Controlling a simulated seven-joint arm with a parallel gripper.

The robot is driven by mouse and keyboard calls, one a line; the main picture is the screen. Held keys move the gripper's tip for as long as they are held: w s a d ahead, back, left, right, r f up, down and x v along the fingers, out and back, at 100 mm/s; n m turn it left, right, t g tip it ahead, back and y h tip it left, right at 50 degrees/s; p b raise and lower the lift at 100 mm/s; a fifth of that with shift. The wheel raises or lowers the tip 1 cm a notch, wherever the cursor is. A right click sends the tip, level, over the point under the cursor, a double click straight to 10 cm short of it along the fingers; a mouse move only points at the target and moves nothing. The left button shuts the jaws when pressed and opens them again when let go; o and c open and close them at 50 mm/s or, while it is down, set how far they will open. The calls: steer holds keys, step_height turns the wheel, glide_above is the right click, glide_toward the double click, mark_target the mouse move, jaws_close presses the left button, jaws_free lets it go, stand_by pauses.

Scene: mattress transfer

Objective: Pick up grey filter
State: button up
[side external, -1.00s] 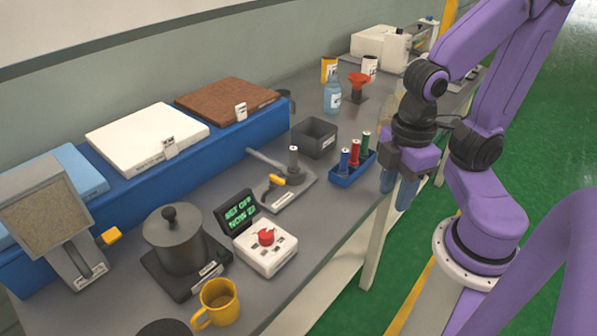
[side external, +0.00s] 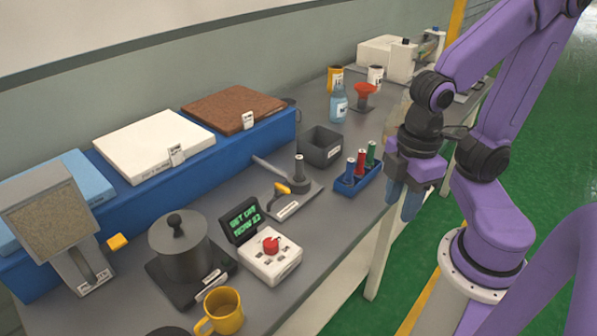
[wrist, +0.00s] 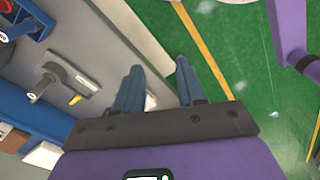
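A small grey cylinder, which looks like the grey filter (side external: 299,167), stands upright on a grey stand (side external: 302,198) with a yellow lever, in the middle of the bench. My gripper (side external: 402,207) hangs at the bench's front edge, right of the stand and beyond the blue rack. Its two blue fingers are apart in the wrist view (wrist: 159,68), with nothing between them.
A blue rack (side external: 347,188) with blue, red and green cylinders stands between my gripper and the stand. A dark grey bin (side external: 321,149) is behind. A control box (side external: 271,257), pot (side external: 180,245) and yellow mug (side external: 222,310) are at front left. Green floor lies right.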

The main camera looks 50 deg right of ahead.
steer(key=shift+o, duration=1.2)
steer(key=n+h, duration=0.5)
steer(key=h, duration=1)
glide_toward(299, 157)
steer(key=x, duration=1)
steer(key=shift+f, duration=0.2)
jaws_close()
